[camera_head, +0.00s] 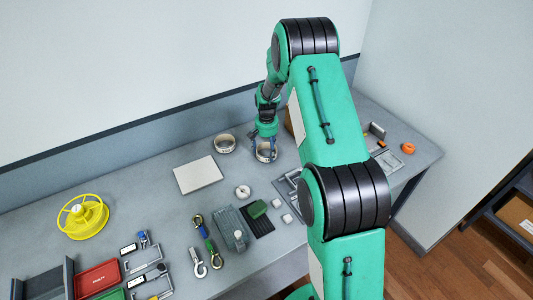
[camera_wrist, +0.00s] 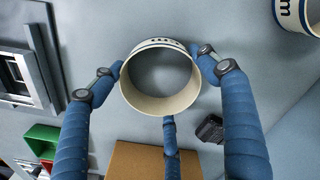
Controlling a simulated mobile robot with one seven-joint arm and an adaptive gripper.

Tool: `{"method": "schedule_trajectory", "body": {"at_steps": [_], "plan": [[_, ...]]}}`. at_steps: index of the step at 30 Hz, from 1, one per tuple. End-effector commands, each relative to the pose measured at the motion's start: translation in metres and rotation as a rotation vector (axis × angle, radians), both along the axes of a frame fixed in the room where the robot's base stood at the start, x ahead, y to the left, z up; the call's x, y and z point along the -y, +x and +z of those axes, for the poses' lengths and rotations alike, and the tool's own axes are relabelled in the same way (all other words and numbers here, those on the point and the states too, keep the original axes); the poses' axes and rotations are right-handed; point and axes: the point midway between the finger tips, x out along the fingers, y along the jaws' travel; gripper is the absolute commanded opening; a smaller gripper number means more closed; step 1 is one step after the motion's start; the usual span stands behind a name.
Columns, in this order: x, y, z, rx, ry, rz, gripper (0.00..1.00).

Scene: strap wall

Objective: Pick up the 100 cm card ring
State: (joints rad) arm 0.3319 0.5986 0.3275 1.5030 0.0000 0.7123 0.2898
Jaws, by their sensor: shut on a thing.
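A cream card ring (camera_wrist: 160,104) with dark print on its outer wall is between my blue fingers in the wrist view. My gripper (camera_wrist: 160,60) is shut on it, with fingers at its left and right sides. The print is too small to read. In the head view the gripper (camera_head: 265,143) points down at this ring (camera_head: 266,156), on or just above the bench; I cannot tell which. A second, similar card ring (camera_head: 224,144) stands to its left. Part of it shows in the wrist view (camera_wrist: 292,14), with a large "m" on it.
A white board (camera_head: 198,174) lies left of the rings on the grey bench. A small white roll (camera_head: 243,191) and a grey frame (camera_head: 290,186) lie nearer. A brown box (camera_wrist: 150,160) and small dark object (camera_wrist: 211,128) are near the held ring. A yellow reel (camera_head: 82,216) is far left.

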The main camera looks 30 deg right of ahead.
Motion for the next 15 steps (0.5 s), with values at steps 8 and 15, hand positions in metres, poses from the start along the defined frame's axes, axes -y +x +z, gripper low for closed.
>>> {"method": "schedule_trajectory", "body": {"at_steps": [8, 15], "plan": [[0.000, 0.000, 0.013, 0.001, -0.001, 0.000, 0.64], [0.000, 0.001, 0.047, 0.002, 0.000, 0.000, 0.64]]}}
